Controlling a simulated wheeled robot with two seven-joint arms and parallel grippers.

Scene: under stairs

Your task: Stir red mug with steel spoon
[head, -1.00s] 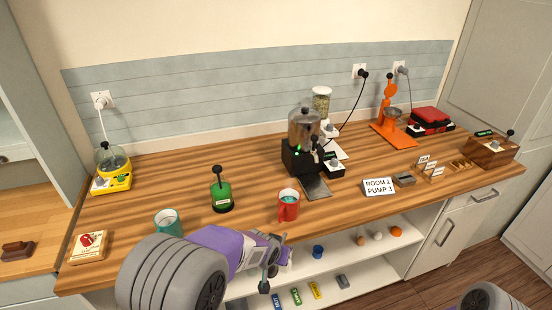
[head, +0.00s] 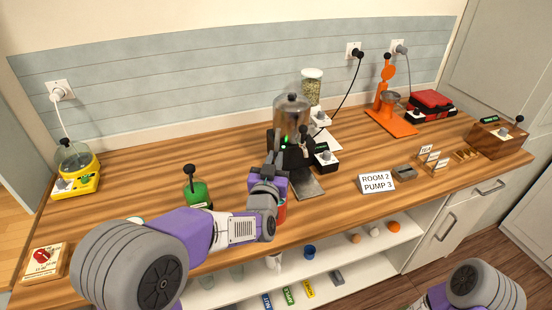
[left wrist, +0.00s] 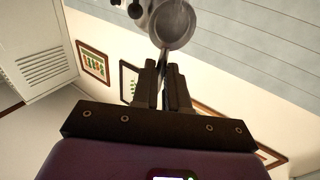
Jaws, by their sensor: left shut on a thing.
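The red mug (head: 282,211) stands at the counter's front edge in the head view, mostly hidden behind my left gripper (head: 276,158). That gripper is above and beside the mug, in front of the black coffee machine. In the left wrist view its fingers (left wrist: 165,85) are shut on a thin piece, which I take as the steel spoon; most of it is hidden. A round grey shape (left wrist: 176,26) shows beyond the fingertips; I cannot tell whether it is the spoon's bowl or part of a machine. My right gripper is out of view.
The black coffee machine (head: 290,135) stands close behind the mug. A room sign (head: 377,183) stands to the right. Below is an open shelf (head: 330,262) with small items.

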